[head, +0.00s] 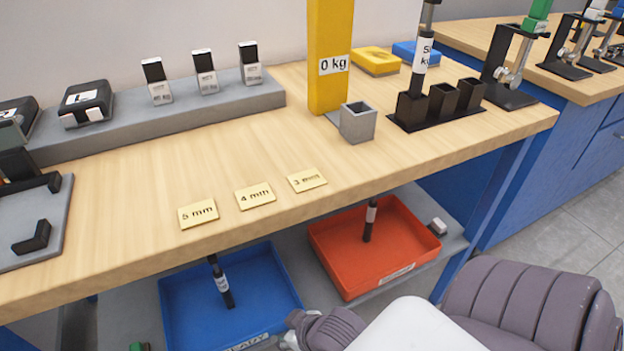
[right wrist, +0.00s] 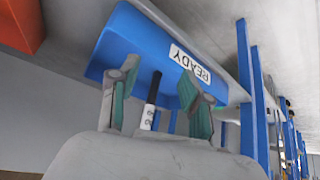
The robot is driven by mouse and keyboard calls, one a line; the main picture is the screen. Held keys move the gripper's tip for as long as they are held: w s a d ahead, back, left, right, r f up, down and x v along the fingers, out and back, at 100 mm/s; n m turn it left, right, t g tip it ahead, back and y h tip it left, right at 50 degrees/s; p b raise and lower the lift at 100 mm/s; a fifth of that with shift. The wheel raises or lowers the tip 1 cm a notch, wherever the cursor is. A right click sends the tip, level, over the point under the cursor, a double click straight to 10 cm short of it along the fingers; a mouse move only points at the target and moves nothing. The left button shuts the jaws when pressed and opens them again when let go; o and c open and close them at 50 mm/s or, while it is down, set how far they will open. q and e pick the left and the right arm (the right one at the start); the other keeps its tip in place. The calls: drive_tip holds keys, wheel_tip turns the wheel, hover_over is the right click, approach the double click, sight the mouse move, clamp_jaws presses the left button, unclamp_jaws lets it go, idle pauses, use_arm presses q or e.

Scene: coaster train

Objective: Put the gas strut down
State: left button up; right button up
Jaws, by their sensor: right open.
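A black gas strut with a white label (head: 221,283) stands tilted in the blue tray (head: 178,300) on the lower shelf. In the right wrist view the strut (right wrist: 153,95) shows beyond and between my right gripper's fingers (right wrist: 160,98). These are spread wide, with green pads, and seem not to touch it. The tray's READY label (right wrist: 190,64) faces that camera. In the head view my right gripper (head: 292,328) is low at the bottom, right of the blue tray, its fingers mostly hidden. My left gripper is not in view.
A red tray (head: 335,262) with another strut (head: 370,219) stands right of the blue one. Above, the wooden bench (head: 130,210) overhangs the shelf. It bears mm cards, a yellow 0 kg column (head: 330,40) and a black holder (head: 465,113) with a strut.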

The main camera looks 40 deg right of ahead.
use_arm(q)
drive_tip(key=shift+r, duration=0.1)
use_arm(e)
drive_tip(key=s+d+g, duration=0.1)
drive_tip(key=s+g, duration=0.2)
drive_tip(key=s, duration=0.3)
drive_tip(key=shift+s+r+g+h, duration=0.15)
drive_tip(key=shift+s+g+h, duration=0.15)
drive_tip(key=shift+s, duration=0.05)
drive_tip(key=shift+d, duration=0.1)
